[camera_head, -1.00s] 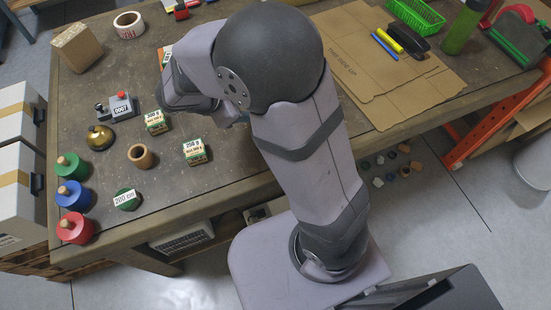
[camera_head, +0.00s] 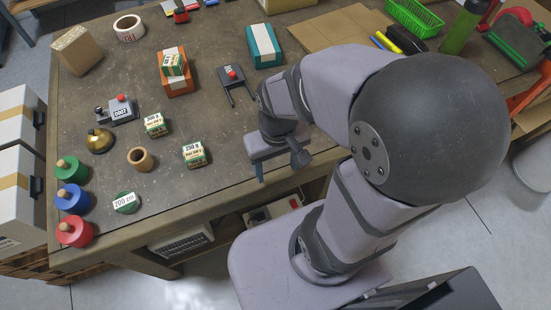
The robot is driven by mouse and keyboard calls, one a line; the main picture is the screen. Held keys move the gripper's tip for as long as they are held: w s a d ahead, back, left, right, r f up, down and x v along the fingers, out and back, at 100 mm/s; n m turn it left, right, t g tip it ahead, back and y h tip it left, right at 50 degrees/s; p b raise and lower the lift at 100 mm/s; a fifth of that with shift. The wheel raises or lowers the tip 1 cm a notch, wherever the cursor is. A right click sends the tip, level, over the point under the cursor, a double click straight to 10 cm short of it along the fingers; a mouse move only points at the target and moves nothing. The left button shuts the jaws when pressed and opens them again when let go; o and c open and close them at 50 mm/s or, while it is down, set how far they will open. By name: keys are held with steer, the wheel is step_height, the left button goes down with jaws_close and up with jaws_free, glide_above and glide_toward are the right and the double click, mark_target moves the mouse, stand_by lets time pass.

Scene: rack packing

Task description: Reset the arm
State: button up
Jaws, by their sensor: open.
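My arm stands on its base at the right front of the workbench (camera_head: 225,130), bent over the bench edge. My gripper (camera_head: 277,160) points down near the front edge of the bench, right of the small green-and-white boxes. It is open, and I see nothing held in it. One finger shows at its left side; the space between the fingers is partly hidden by my wrist.
Small boxes (camera_head: 194,155) and (camera_head: 155,125), a wooden cup (camera_head: 141,158), a bell (camera_head: 99,140) and coloured knobbed weights (camera_head: 74,231) stand left. An orange box (camera_head: 174,80) and a teal box (camera_head: 264,46) lie behind. A black two-pronged tool with a red button (camera_head: 232,77) lies close behind-left.

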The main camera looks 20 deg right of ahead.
step_height(320, 180, up, 9)
steer(key=p, duration=0.8)
steer(key=shift+p, duration=0.4)
